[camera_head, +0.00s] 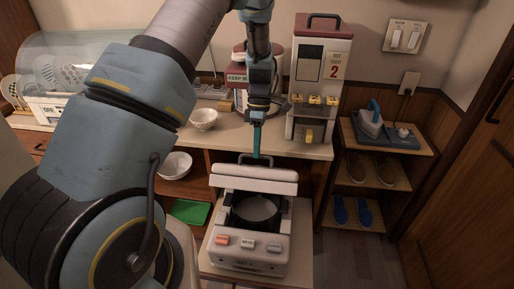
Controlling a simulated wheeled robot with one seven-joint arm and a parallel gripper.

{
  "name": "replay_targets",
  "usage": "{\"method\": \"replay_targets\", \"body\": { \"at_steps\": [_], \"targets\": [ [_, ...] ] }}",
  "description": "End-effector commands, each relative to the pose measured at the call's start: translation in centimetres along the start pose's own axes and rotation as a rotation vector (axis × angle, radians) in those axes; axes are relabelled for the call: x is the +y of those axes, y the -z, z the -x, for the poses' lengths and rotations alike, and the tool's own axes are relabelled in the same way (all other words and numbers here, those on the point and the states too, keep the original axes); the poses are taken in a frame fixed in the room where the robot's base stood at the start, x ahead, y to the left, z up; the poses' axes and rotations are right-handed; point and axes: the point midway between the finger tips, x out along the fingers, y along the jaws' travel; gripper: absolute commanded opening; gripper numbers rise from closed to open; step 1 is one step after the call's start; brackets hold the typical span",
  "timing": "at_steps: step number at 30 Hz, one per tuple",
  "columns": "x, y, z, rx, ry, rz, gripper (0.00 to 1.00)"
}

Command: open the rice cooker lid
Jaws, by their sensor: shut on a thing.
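The rice cooker (246,258) is a white box with a row of small buttons on its front, standing low on a pull-out shelf. Its lid (254,182) is tilted up at the back, and the dark inner pot (258,212) shows below it. A dark handle (243,158) sticks up from the lid's top edge. My gripper (257,153) reaches down from above with its teal fingers and is shut on the lid handle. The exact contact at the fingertips is small and partly hidden.
A tall rice dispenser (322,70) and a red-lidded pot stand on the counter behind. White bowls (175,166) and a green tray (191,211) are at the left. A shelf with an iron (371,120) and shoes stands at the right.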

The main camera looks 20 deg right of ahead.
Motion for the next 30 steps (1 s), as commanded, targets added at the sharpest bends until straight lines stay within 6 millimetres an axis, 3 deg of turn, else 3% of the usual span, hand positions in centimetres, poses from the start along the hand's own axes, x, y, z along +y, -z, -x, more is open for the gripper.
{"method": "replay_targets", "body": {
  "at_steps": [12, 13, 21, 30],
  "targets": [
    [-0.07, -0.05, 0.02, -0.001, 0.002, 0.000, 0.00],
    [-0.07, -0.05, 0.02, -0.001, 0.002, 0.000, 0.16],
    [-0.05, -0.03, 0.00, 0.000, 0.001, 0.000, 0.45],
    [0.05, -0.03, 0.17, 0.000, 0.001, 0.000, 0.45]
  ]
}}
